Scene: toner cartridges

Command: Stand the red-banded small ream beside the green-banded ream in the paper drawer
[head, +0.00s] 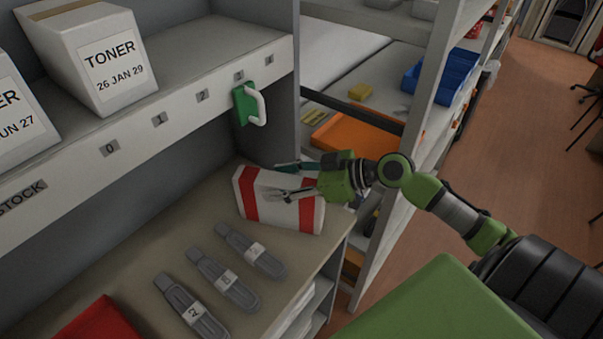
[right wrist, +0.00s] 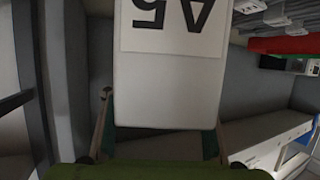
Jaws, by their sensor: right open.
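The red-banded small ream (head: 281,212) stands on the counter near its right end, white with red bands at both sides. My right gripper (head: 288,180) is open at its top, one finger on the far side and one on the near side. In the right wrist view the ream's white face (right wrist: 168,85) with an "A5" label lies between the spread fingers (right wrist: 160,135); contact cannot be told. I cannot make out the green-banded ream or an open paper drawer. My left gripper is not in view.
Several grey toner cartridges (head: 222,279) lie on the counter left of the ream, with a red tray (head: 90,325) at the front left. Boxed toner (head: 104,62) sits on the shelf above. A green bracket with a white handle (head: 246,105) hangs from the shelf. A rack stands right.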

